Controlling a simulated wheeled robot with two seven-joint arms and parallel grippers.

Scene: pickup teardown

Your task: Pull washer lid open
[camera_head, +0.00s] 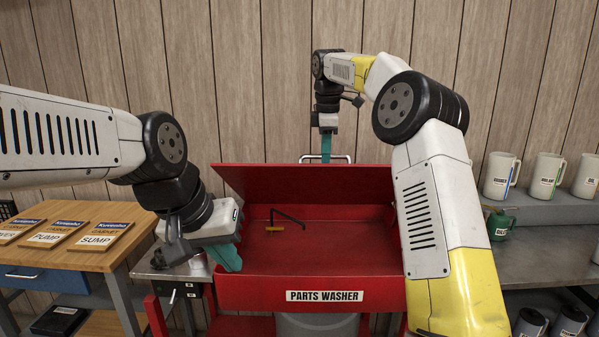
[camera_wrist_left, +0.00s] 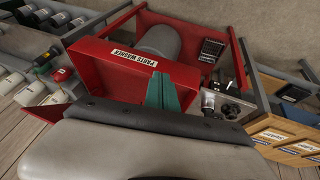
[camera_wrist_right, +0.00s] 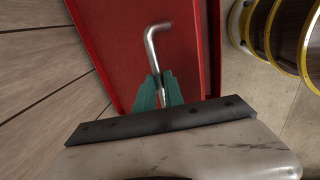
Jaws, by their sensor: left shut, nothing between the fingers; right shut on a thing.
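The parts washer (camera_head: 243,292) is a red basin with a white "PARTS WASHER" label on its front. Its red lid (camera_head: 300,183) stands raised and tilted at the back, and the basin's inside shows. A metal bar handle (camera_head: 345,160) is at the lid's upper edge. My right gripper (camera_head: 326,158) is shut on this handle; the handle (camera_wrist_right: 151,45) also shows between its teal fingers in the right wrist view. My left gripper (camera_head: 232,266) is shut and empty at the washer's front left. The washer (camera_wrist_left: 110,72) also shows in the left wrist view.
A black spout (camera_head: 288,217) and a yellowish piece (camera_head: 275,229) are inside the basin. A grey bench (camera_head: 545,250) with jugs and a green can (camera_head: 500,222) stands at right.

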